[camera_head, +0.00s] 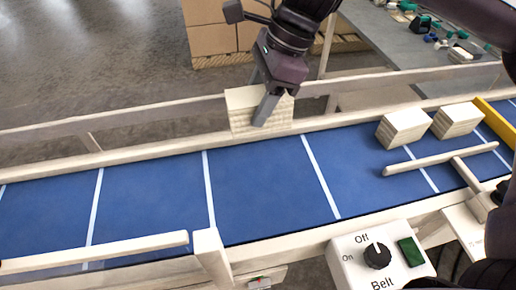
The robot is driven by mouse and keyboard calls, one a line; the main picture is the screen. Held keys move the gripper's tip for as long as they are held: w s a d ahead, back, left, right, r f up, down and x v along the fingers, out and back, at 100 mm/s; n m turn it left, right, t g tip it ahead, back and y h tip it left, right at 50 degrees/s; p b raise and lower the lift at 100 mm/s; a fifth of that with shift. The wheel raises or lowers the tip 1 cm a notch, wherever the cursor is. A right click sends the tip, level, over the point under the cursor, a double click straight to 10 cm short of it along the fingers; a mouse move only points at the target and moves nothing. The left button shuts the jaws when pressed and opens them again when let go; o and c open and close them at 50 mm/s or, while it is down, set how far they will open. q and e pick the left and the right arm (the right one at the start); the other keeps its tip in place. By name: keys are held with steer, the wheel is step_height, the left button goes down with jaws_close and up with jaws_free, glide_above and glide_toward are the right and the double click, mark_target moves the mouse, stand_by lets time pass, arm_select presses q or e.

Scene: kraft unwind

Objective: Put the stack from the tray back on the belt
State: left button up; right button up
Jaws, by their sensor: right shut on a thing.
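A pale, layered stack (242,113) is at the far side of the belt in the head view. My right gripper (262,103) comes down from above and is shut on it, with one grey finger across its near face. The stack overlaps the far rail in the picture; I cannot tell whether it touches the rail or hangs above it. The blue belt (255,190) with white cross lines runs across the view. Two similar stacks, one (402,127) and another (457,120), sit on its right part. I cannot make out a tray. My left gripper is not in view.
A wooden guide bar (440,158) lies over the belt at right, and another (95,252) at the near left. A yellow bar (497,122) crosses the right end. A control box (378,262) stands in front. The belt's middle and left are clear.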

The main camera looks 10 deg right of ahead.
mark_target(283, 103)
step_height(283, 103, down, 13)
steer(key=shift+r, duration=0.2)
steer(key=o, duration=1.1)
steer(key=v, duration=1.2)
